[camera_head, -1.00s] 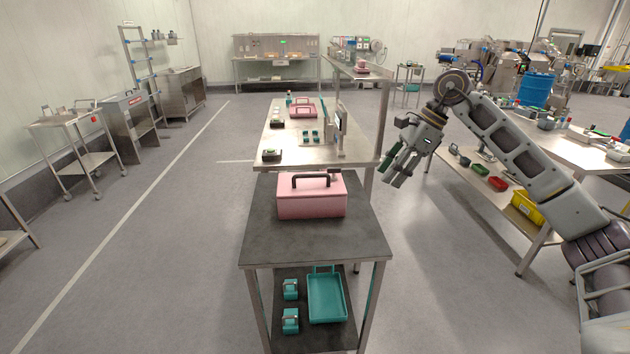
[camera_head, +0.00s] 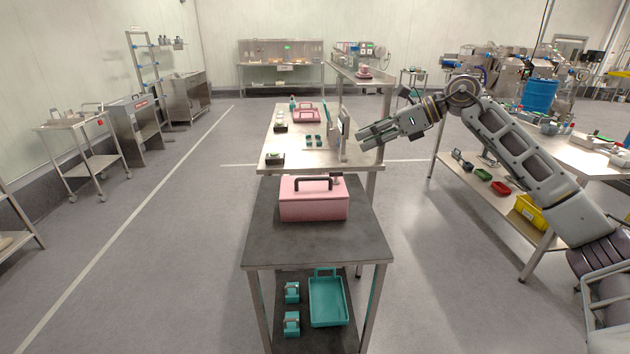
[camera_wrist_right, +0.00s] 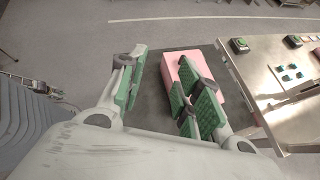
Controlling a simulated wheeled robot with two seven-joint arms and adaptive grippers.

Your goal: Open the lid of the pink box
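The pink box (camera_head: 313,207) sits on the dark top of the near table (camera_head: 318,247). Its lid (camera_head: 300,184) is closed, with a dark handle (camera_head: 313,180) on top. My right gripper (camera_head: 364,138) is open and empty, above and to the right of the box, near the steel table. In the right wrist view its green-padded fingers (camera_wrist_right: 160,92) are spread apart, and the pink box (camera_wrist_right: 172,68) shows beyond them, partly hidden by a finger. The gripper is apart from the box. My left gripper is not in view.
A steel table (camera_head: 290,158) stands directly behind, with another pink box (camera_head: 306,114), small devices and an upright panel (camera_head: 344,134). A teal tray (camera_head: 327,302) is on the lower shelf. Another bench (camera_head: 586,160) stands at right. The dark tabletop in front of the box is clear.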

